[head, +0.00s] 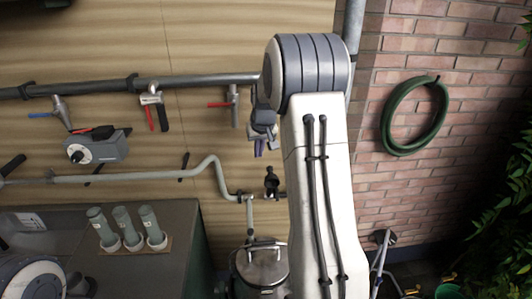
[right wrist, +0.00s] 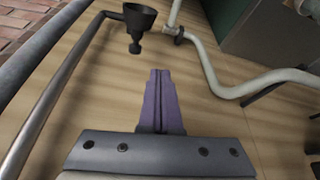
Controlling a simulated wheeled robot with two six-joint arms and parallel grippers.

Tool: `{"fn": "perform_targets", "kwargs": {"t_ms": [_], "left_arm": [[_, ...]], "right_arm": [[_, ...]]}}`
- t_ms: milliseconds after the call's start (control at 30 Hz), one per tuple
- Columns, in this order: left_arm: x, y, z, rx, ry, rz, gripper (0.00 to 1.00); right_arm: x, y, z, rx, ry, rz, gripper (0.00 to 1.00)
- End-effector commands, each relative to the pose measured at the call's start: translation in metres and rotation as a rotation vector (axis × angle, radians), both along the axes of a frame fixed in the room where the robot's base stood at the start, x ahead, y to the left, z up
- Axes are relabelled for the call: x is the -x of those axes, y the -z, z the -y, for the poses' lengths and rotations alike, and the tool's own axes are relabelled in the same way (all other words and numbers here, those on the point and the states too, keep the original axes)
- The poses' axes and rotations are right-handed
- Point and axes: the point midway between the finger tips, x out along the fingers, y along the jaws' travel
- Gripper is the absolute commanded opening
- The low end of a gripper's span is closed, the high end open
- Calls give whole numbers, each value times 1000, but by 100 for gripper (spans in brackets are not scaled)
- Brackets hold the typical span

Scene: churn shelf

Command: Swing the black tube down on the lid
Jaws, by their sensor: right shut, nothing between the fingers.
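A black funnel-like tube end (head: 271,182) hangs near the wall, just left of my right arm in the head view. In the right wrist view this black tube end (right wrist: 138,20) is at the top, joined to a bent grey metal pipe. The metal lid (head: 262,262) sits on a churn below it, partly hidden by my right arm. My right gripper (head: 258,149) has purple fingers, shut and empty, above the black tube end and apart from it. The fingers (right wrist: 161,88) show together in the right wrist view. My left gripper is not in view.
A pale bent pipe (head: 150,179) runs along the wooden wall below a thick dark pipe (head: 200,80) with red-handled taps. A dark cabinet (head: 180,225) with several green tubes stands lower left. A green hose (head: 388,125) hangs on the brick wall.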

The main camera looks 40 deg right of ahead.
Motion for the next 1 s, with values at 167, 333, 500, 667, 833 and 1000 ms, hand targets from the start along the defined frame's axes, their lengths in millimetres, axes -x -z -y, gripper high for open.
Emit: {"fn": "perform_targets", "kwargs": {"t_ms": [167,333,500,667,833,1000], "left_arm": [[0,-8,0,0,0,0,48],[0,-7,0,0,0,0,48],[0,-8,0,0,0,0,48],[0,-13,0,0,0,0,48],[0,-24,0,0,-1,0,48],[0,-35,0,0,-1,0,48]], "right_arm": [[3,-3,44,14,67,15,0],[3,-2,46,16,69,16,0],[3,-2,46,15,69,17,0],[-1,7,47,14,68,14,0],[-11,33,52,12,68,11,0],[-22,62,57,12,69,12,0]]}}
